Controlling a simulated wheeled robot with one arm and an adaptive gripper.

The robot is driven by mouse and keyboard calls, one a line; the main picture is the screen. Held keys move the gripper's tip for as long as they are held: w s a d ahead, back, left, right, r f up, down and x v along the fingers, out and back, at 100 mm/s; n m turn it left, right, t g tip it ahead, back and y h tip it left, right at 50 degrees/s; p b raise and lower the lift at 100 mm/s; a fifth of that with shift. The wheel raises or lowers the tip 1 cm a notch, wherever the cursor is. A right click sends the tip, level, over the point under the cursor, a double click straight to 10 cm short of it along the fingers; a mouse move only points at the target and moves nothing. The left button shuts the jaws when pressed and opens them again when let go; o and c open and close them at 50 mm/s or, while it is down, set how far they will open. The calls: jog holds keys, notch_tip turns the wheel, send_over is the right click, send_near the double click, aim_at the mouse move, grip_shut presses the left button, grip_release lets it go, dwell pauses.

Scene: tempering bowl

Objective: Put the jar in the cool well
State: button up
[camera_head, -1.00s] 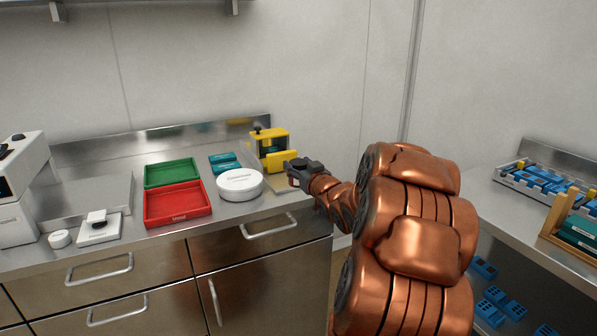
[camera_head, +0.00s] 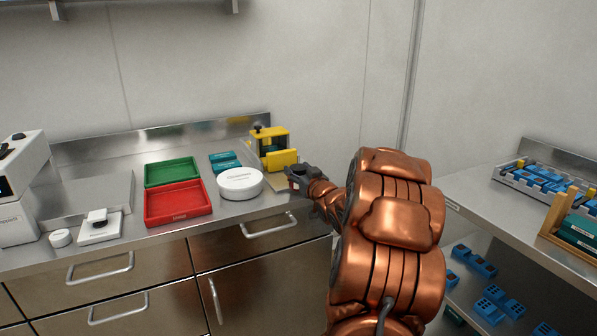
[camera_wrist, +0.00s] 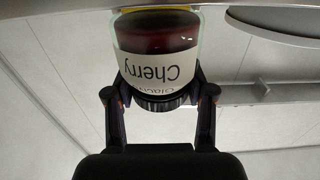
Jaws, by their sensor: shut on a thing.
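A glass jar (camera_wrist: 158,38) with dark red contents, a dark ribbed lid and a white label reading "Cherry" shows in the wrist view, upside down in that picture. My gripper (camera_wrist: 160,97) is shut on it at the lid end, one finger on each side. In the head view my gripper (camera_head: 298,180) is at the right end of the counter, in front of the yellow device and right of the white round bowl (camera_head: 240,182). I cannot make out the jar there. I cannot identify the cool well with certainty.
A yellow device (camera_head: 282,160) stands at the counter's back right. Teal blocks (camera_head: 222,161), a green tray (camera_head: 172,172) and a red tray (camera_head: 177,203) lie left of the bowl. A small scale (camera_head: 100,228) stands further left. Another bench (camera_head: 480,208) is at right.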

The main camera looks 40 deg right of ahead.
jog(key=o, duration=1.4)
jog(key=shift+f, duration=0.1)
jog(key=shift+s+a, duration=0.1)
jog(key=shift+s, duration=0.3)
jog(key=v, duration=1.1)
jog(key=shift+a, duration=0.1)
